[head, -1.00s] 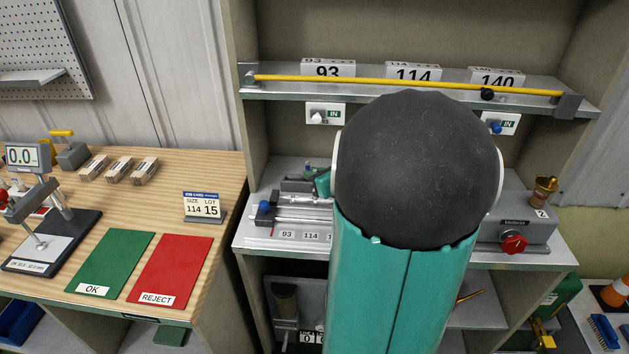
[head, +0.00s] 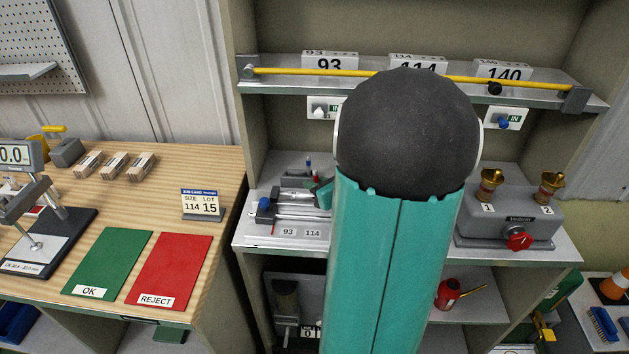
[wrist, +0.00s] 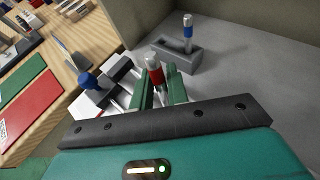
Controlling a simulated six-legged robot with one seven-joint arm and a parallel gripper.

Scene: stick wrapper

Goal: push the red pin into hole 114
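The red pin (wrist: 154,72), with a silver top and red band, stands between the fingers of my gripper (wrist: 161,80) in the wrist view. The fingers are close together on either side and appear shut on it. Its lower end is hidden. In the head view a small red spot (head: 316,175) shows just beyond my gripper (head: 324,192). The label 114 (head: 312,233) is on the front strip of the grey fixture (head: 285,212), right of the label 93. Hole 114 itself cannot be made out; my arm covers the fixture's right part.
A blue-banded pin (wrist: 187,32) stands in a grey block (wrist: 177,57) just beyond my gripper. A blue knob (wrist: 88,80) sits on the fixture to the left. A grey box with a red knob (head: 518,238) stands right of my arm. A yellow rod (head: 400,76) spans the shelf above.

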